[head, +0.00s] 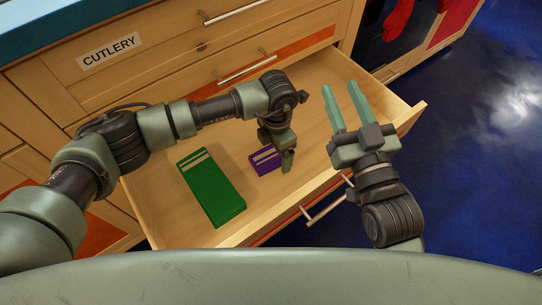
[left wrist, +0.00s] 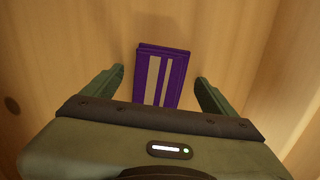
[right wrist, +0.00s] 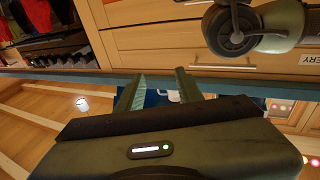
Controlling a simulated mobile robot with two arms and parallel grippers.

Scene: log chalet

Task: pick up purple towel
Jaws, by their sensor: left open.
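The purple towel (head: 264,161) is folded, with pale stripes, and lies on the floor of the open drawer (head: 160,205). In the left wrist view the towel (left wrist: 162,76) shows between the two fingers of my left gripper (left wrist: 158,90), with a gap on each side. My left gripper (head: 286,160) points down into the drawer over the towel's right side and hides part of it. It is open and holds nothing. My right gripper (head: 342,100) is open and empty, raised above the drawer's right side; it also shows in the right wrist view (right wrist: 158,85).
A green folded towel (head: 211,187) lies in the drawer left of the purple one. The drawer's wooden walls surround both. A closed drawer labelled CUTLERY (head: 109,50) is above. Blue floor (head: 470,150) is clear on the right.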

